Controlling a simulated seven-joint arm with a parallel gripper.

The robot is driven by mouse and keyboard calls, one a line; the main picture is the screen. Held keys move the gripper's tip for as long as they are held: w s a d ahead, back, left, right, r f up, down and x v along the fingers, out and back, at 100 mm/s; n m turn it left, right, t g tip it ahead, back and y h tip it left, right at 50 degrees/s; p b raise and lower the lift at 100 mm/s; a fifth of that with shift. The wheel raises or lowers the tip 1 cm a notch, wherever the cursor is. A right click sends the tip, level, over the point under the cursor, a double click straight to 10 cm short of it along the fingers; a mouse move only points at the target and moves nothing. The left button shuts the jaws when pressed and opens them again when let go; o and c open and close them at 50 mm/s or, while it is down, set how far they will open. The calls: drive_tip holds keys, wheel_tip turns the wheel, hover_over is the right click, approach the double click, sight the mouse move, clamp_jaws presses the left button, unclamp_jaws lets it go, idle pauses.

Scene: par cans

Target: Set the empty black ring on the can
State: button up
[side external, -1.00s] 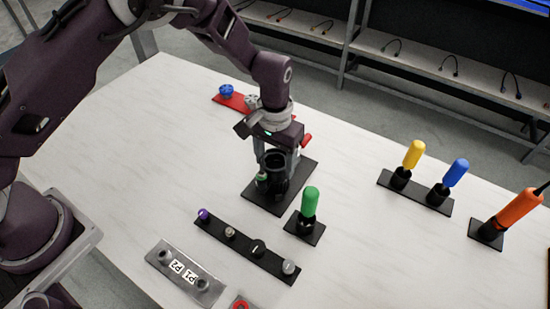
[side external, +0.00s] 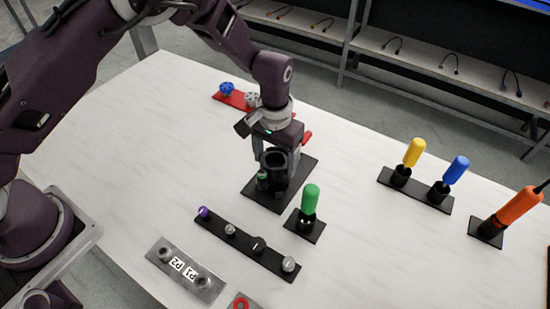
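My gripper (side external: 275,165) points down over a black base plate (side external: 309,169) near the middle of the table. Its fingers sit on both sides of the black ring (side external: 274,157), whose round opening shows between them, and it looks shut on it. Directly below is a dark can-like body (side external: 277,188) on the plate, with a small greenish spot at its left. Black on black hides the line between ring and can, so I cannot tell whether they touch.
A green-handled tool (side external: 310,200) stands close at the right front. A red strip (side external: 233,100) lies behind. Yellow (side external: 414,153), blue (side external: 455,173) and orange (side external: 512,213) handles stand right.

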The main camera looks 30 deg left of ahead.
idle(0.4)
drive_tip(key=o, duration=0.6)
drive_tip(key=shift+c, duration=0.2)
drive_tip(key=s+a+r+t+h, duration=0.1)
drive_tip(key=s+a+r, duration=0.2)
drive_tip(key=r, duration=0.6)
drive_tip(key=s+a+r+t, duration=0.1)
drive_tip(key=s+a+r, duration=0.25)
drive_tip(key=r, duration=0.45)
drive_tip(key=s+a+r+h, duration=0.15)
drive_tip(key=s+r, duration=0.25)
drive_tip(key=r, duration=0.5)
drive_tip(key=s+a+t+y, duration=0.1)
drive_tip(key=s+a, duration=0.2)
drive_tip(key=s, duration=0.5)
drive_tip(key=s+a+r+t+y, duration=0.1)
drive_tip(key=s+a, duration=0.3)
drive_tip(key=s, duration=0.4)
drive_tip(key=shift+a+r+t, duration=0.2)
drive_tip(key=shift+r+t, duration=0.1)
drive_tip(key=shift+t, duration=0.5)
